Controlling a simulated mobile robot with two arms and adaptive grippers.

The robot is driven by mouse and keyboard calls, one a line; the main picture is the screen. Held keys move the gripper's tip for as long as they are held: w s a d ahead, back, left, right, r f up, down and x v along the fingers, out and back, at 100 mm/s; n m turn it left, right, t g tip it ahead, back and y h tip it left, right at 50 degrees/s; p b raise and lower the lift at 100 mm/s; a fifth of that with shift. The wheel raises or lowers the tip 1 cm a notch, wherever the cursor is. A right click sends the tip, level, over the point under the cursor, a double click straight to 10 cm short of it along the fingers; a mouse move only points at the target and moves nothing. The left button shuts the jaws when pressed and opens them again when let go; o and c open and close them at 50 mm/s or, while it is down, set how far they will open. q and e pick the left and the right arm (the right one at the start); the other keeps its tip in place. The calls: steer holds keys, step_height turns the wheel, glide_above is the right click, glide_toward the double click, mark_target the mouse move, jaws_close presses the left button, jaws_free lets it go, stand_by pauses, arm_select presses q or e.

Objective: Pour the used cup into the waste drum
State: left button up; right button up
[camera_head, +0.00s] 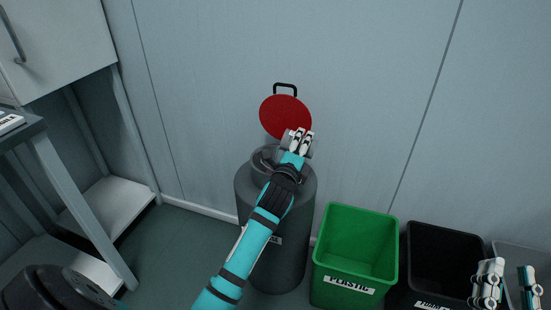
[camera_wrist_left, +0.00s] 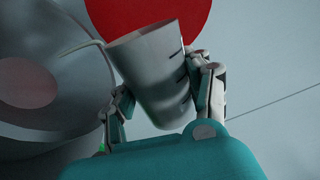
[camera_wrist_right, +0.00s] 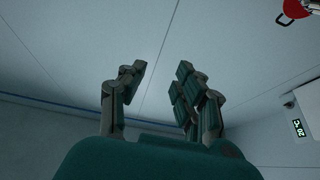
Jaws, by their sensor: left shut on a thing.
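The grey waste drum (camera_head: 262,210) stands against the wall with its red lid (camera_head: 284,115) raised. My left gripper (camera_head: 298,143) is above the right side of the drum's mouth. In the left wrist view the left gripper (camera_wrist_left: 160,105) is shut on the used cup (camera_wrist_left: 146,62), a grey cup with dark marks on its side. The cup is tilted, and its contents cannot be seen. The drum's round opening (camera_wrist_left: 30,80) is to the left of the cup, apart from it. My right gripper (camera_head: 506,286) is open and empty at the lower right, also seen in the right wrist view (camera_wrist_right: 160,85).
A green plastic bin (camera_head: 352,250) stands right of the drum, with a black bin (camera_head: 440,260) beside it and a grey bin (camera_head: 508,258) at the far right. A shelf unit (camera_head: 105,205) and desk are at the left. Floor is free between shelf and drum.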

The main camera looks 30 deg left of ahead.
arm_select(q)
steer(key=shift+a, duration=0.15)
steer(key=shift+n, duration=0.3)
arm_select(e)
steer(key=shift+w+d+f+g+h, duration=0.15)
steer(key=shift+w+f+g, duration=0.1)
steer(key=shift+f, duration=0.15)
steer(key=shift+w+a+f+g+h, duration=0.15)
steer(key=shift+f+g, duration=0.1)
steer(key=shift+f, duration=0.15)
arm_select(q)
steer(key=shift+a+f+n+p, duration=0.15)
steer(key=shift+f+n+p, duration=0.15)
steer(key=shift+n, duration=0.3)
arm_select(e)
steer(key=shift+w+d+f+g, duration=0.1)
steer(key=shift+w+f+g, duration=0.1)
steer(key=shift+f+g, duration=0.55)
steer(key=shift+f, duration=0.25)
